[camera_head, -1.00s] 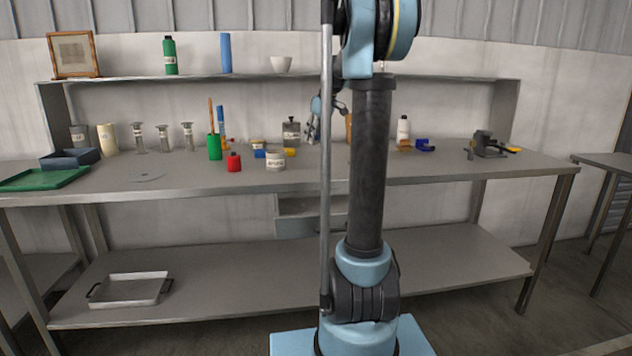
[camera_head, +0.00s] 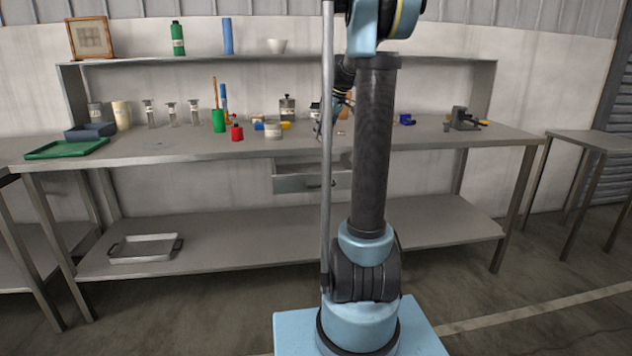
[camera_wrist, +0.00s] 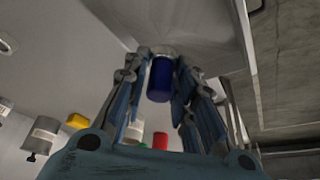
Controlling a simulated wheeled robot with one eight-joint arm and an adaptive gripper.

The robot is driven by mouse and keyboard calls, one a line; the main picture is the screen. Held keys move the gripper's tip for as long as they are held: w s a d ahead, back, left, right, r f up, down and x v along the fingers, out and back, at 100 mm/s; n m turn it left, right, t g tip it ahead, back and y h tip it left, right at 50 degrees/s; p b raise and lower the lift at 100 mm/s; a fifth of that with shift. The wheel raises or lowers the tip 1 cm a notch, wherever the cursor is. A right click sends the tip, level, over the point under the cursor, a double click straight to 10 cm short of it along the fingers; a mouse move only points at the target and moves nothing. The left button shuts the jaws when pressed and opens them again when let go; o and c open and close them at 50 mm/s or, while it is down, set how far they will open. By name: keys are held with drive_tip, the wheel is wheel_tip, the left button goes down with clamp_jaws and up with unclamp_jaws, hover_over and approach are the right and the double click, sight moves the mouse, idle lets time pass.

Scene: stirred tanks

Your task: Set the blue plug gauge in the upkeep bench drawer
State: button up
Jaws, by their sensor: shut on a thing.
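The blue plug gauge (camera_wrist: 160,79) is between the fingers of my gripper in the wrist view, with a pale metal end at its top. My gripper (camera_wrist: 157,85) is shut on it. In the head view my gripper (camera_head: 321,128) is over the front part of the bench top, partly hidden by my arm and the pole; the gauge cannot be made out there. The upkeep bench drawer (camera_head: 304,184) hangs under the bench top and appears pulled out, its handle on the front. My arm hides its right end, and its inside shows only slightly.
The bench (camera_head: 180,148) carries a green tray (camera_head: 66,149), a red bottle (camera_head: 237,132), a green pen cup (camera_head: 218,121), a white-labelled jar (camera_head: 273,130) and a vise (camera_head: 463,118). A metal tray (camera_head: 146,248) lies on the lower shelf. Floor in front is clear.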

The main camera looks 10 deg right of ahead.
drive_tip(key=shift+s+a+f, duration=0.1)
drive_tip(key=shift+s+f, duration=0.05)
drive_tip(key=shift+s, duration=0.05)
drive_tip(key=shift+s+f, duration=0.1)
drive_tip(key=shift+f, duration=0.25)
wheel_tip(320, 180, down, 13)
drive_tip(key=shift+r, duration=0.1)
drive_tip(key=w+a, duration=0.1)
drive_tip(key=w+a+f, duration=0.1)
drive_tip(key=a, duration=0.1)
drive_tip(key=shift+w, duration=0.35)
drive_tip(key=shift+f, duration=0.2)
drive_tip(key=o, duration=1.1)
drive_tip(key=shift+f, duration=0.1)
drive_tip(key=shift+c, duration=0.2)
